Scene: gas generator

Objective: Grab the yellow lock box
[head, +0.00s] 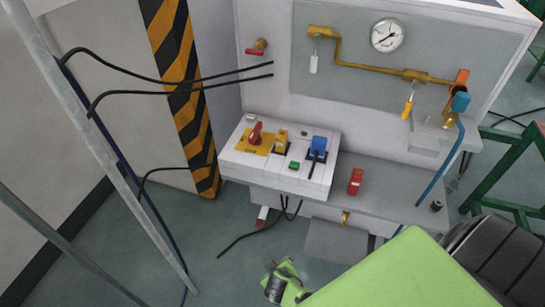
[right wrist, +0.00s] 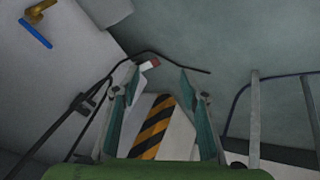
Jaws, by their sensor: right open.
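No separate yellow lock box is clear to me. In the head view, a yellow plate (head: 255,141) surrounds a red rotary switch on the white control box (head: 310,176), and a small yellow-orange tag (head: 407,108) hangs under the brass pipe. My right gripper (head: 283,283) is at the bottom of the head view, below and apart from the control box, partly hidden by my green arm. In the right wrist view its two fingers (right wrist: 159,84) are spread with nothing between them. My left gripper is not in view.
A grey shelf (head: 395,190) carries a red block (head: 355,181). A striped post (head: 183,90) stands left of the machine. Metal poles (head: 100,150) and black cables (head: 165,80) cross the left side. A green frame (head: 500,165) stands at right. Some floor is clear in front.

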